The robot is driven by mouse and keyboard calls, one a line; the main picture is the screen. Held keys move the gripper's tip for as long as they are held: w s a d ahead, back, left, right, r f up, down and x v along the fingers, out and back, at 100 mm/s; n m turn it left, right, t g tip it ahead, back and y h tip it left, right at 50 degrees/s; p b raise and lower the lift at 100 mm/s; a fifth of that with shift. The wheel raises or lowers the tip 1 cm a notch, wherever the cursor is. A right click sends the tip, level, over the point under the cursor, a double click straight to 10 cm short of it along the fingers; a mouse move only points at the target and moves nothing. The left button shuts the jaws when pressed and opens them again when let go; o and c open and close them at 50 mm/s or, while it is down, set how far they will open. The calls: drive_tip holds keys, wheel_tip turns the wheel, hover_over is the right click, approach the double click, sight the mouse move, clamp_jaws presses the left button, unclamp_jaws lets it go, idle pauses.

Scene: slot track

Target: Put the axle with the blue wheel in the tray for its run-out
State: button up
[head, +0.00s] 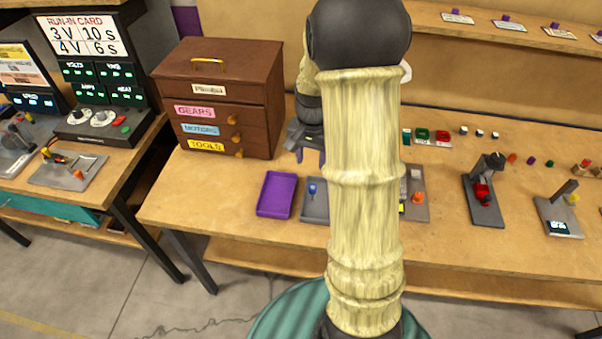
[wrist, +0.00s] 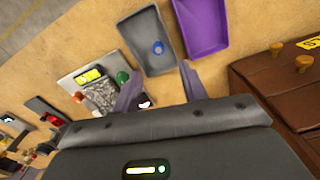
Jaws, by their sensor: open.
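The blue wheel (head: 312,188) stands in a shallow grey tray (head: 308,212), partly hidden by my arm in the head view. In the wrist view the blue wheel (wrist: 157,47) is inside the grey tray (wrist: 140,28), near its middle; its axle is too small to make out clearly. An empty purple tray (head: 276,194) lies just left of the grey one; it also shows in the wrist view (wrist: 201,28). My gripper (head: 310,154) is open and empty, beside the drawer chest and behind the trays. Its two fingers show apart in the wrist view (wrist: 160,88), short of the blue wheel.
A brown drawer chest (head: 222,95) stands close to my gripper on the left. A plate device with an orange knob (head: 417,198) is right of the grey tray, partly behind my arm. A stand with a red part (head: 482,192) is farther right. Bench front is clear.

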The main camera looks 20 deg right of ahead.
drive_tip(key=s+a+r+n+t, duration=0.2)
drive_tip(key=s+a+r+n, duration=0.1)
drive_tip(key=s+a+n, duration=0.6)
drive_tip(key=s+a, duration=0.3)
